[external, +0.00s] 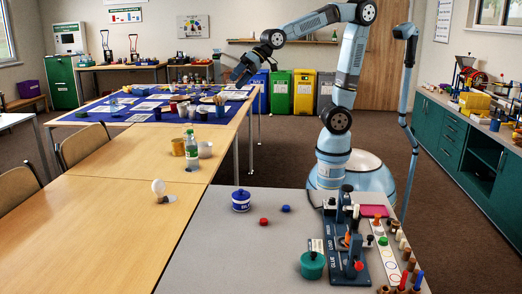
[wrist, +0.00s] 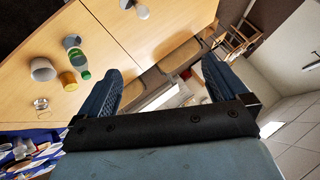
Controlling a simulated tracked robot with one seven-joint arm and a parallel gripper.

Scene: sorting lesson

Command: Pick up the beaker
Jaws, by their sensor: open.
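A small clear glass vessel, which looks like the beaker (wrist: 41,104), stands on the wooden table at the left of the wrist view, near the blue cloth. I cannot pick it out surely in the external view. My gripper (wrist: 162,70) is open and empty, with its two dark blue fingers wide apart. In the external view my gripper (external: 241,78) is raised at the end of the outstretched arm, above the right edge of the far blue-covered table. The clear vessel is off to the left of the fingers in the wrist view, not between them.
A light bulb (external: 158,187) is on the near wooden table. The blue cloth (external: 107,127) carries many small items.

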